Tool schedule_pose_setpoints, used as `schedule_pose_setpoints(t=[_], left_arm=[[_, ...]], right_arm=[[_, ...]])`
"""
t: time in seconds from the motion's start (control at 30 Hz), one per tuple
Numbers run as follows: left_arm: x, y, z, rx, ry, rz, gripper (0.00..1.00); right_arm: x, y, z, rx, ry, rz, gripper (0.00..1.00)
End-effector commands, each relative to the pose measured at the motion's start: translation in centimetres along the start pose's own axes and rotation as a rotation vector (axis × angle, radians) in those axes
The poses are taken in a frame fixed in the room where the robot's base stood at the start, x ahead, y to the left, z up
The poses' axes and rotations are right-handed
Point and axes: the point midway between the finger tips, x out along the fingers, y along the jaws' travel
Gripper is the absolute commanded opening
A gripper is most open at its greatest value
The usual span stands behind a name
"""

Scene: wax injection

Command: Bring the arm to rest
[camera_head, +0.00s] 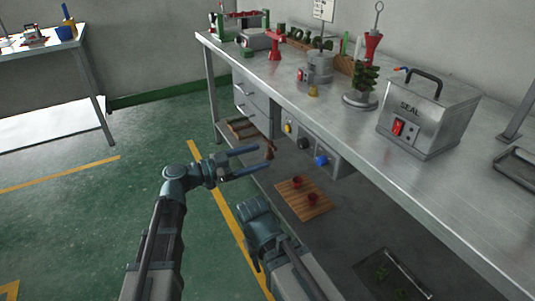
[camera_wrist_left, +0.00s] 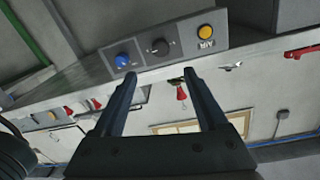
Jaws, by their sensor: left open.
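My left gripper (camera_head: 250,161) is open and empty in the head view. It is in front of the workbench, with its two fingers apart and pointing right toward the bench's lower side. Its fingers also show in the left wrist view (camera_wrist_left: 158,78), spread with nothing held between them. My right arm (camera_head: 262,230) comes in from below, at the bottom middle of the head view. Its fingertips are not clearly seen, so I cannot tell its opening.
A metal workbench (camera_head: 300,98) runs along the right, with a SEAL box (camera_head: 425,112) on top. A control panel with a blue knob (camera_head: 321,160) is under its edge. A wooden board (camera_head: 290,204) with red cups lies on the lower shelf. Green floor (camera_head: 90,220) is clear at left.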

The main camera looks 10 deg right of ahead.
Motion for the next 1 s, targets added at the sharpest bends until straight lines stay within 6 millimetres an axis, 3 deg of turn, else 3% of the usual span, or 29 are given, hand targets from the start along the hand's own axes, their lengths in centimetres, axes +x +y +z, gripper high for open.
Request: schedule_pose_setpoints(t=[0.57,0.67,0.77,0.87,1.0], left_arm=[[-0.7,0.0,0.0,-0.002,-0.002,0.001,0.75],[-0.9,0.7,0.8,-0.036,-0.041,0.015,0.75],[-1.6,2.4,3.2,-0.143,-0.163,0.043,0.75],[-3.3,4.8,7.1,-0.315,-0.367,0.052,0.75],[-7.6,7.7,12.5,-0.579,-0.691,-0.029,0.75]], right_arm=[[0.0,0.0,0.0,0.0,0.0,0.0,0.5],[0.0,0.0,0.0,0.0,0.0,0.0,0.5],[0.0,0.0,0.0,0.0,0.0,0.0,0.5],[0.0,0.0,0.0,0.0,0.0,0.0,0.5],[0.0,0.0,0.0,0.0,0.0,0.0,0.5]])
